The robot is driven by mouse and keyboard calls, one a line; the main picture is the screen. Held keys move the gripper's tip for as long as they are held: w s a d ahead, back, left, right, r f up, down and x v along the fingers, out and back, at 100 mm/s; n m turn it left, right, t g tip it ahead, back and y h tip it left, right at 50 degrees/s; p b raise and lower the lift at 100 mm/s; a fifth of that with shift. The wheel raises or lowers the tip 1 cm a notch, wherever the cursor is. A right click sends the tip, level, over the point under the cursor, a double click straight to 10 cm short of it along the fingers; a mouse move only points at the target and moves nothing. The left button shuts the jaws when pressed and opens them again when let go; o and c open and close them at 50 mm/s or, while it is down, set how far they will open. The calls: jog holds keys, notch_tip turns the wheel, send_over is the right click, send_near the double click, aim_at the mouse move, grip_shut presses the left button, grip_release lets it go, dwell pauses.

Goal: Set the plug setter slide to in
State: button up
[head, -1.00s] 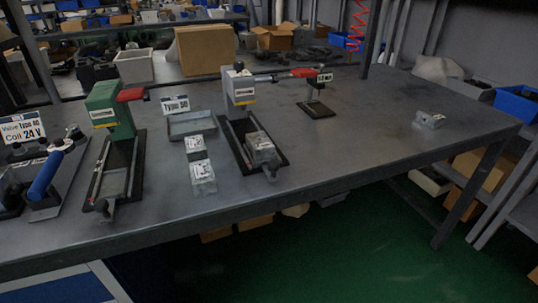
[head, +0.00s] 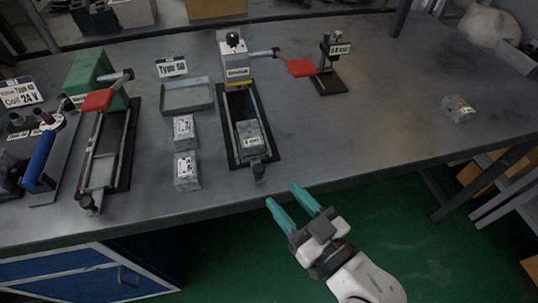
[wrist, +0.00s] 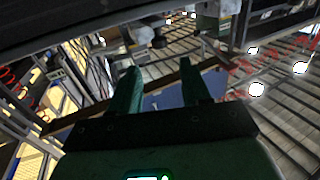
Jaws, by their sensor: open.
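Two bench devices have red-ended levers and front slides; their labels are too small for me to tell which is the plug setter. The grey-and-yellow device (head: 237,72) has a dark rail base, a metal block (head: 250,137) near its front end and a small front knob (head: 259,173). The green device (head: 92,75) has a similar track with an empty tray (head: 103,170) and a front knob (head: 88,203). My gripper (head: 281,194) is open and empty at the bench's front edge, right of the grey device's knob. Its teal fingers show in the wrist view (wrist: 158,68).
Two metal blocks (head: 184,130) (head: 186,170) and a shallow tray (head: 187,97) sit between the devices. A blue-handled fixture (head: 40,160) is at left, a small stand (head: 329,75) at back right. Another block (head: 458,108) lies far right. The right bench area is mostly clear.

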aim_at(262, 171)
jog(key=p+x, duration=0.1)
jog(key=x, duration=0.9)
grip_shut()
dwell(0.4)
